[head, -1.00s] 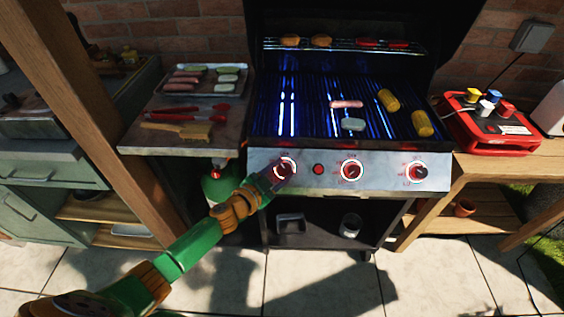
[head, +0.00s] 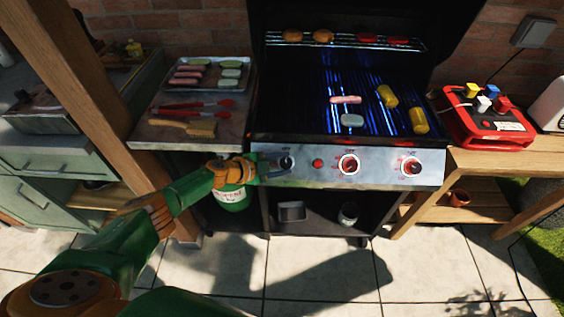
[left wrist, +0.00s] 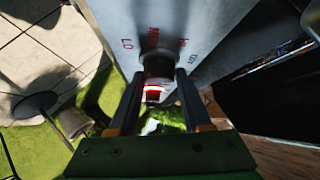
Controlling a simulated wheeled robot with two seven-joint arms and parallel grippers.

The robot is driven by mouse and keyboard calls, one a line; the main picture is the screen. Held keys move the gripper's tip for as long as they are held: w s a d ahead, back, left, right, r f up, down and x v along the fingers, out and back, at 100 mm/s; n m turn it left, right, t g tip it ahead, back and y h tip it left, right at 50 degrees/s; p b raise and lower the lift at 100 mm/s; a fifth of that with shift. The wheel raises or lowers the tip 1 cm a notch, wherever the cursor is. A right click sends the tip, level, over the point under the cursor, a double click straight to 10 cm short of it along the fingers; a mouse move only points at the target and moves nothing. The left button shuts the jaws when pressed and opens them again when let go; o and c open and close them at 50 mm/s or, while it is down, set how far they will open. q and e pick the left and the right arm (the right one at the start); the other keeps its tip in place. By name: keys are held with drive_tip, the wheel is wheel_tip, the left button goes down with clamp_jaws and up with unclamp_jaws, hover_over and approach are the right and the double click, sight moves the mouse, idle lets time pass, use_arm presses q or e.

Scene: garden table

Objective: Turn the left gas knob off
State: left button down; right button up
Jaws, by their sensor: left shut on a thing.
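The left gas knob (head: 287,162) is on the left of the grill's front panel (head: 328,175). Its ring is dark, and no flame shows under the left part of the grate. My left gripper (head: 274,168) reaches it from the left. In the left wrist view, my gripper (left wrist: 161,80) has its two fingers on either side of the dark knob (left wrist: 158,66), shut on it. Printed marks, including LO and HI, surround the knob on the panel. The middle knob (head: 348,164) and right knob (head: 411,166) have red lit rings. My right gripper is out of view.
A red button (head: 318,163) sits between the left and middle knobs. A gas bottle (head: 232,197) stands below the side shelf, behind my left arm. Sausage, corn and a pale piece lie on the grate. A wooden post (head: 90,110) rises at left.

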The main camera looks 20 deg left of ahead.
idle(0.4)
use_arm(q)
drive_tip(key=shift+c, duration=1.8)
unclamp_jaws()
drive_tip(key=p+v, duration=0.2)
drive_tip(key=v, duration=0.1)
drive_tip(key=shift+w+d+r, duration=0.1)
drive_tip(key=shift+w+r, duration=0.05)
drive_tip(key=shift+r, duration=0.05)
drive_tip(key=v, duration=0.2)
drive_tip(key=p+v, duration=0.1)
drive_tip(key=v, duration=0.1)
drive_tip(key=shift+f, duration=0.25)
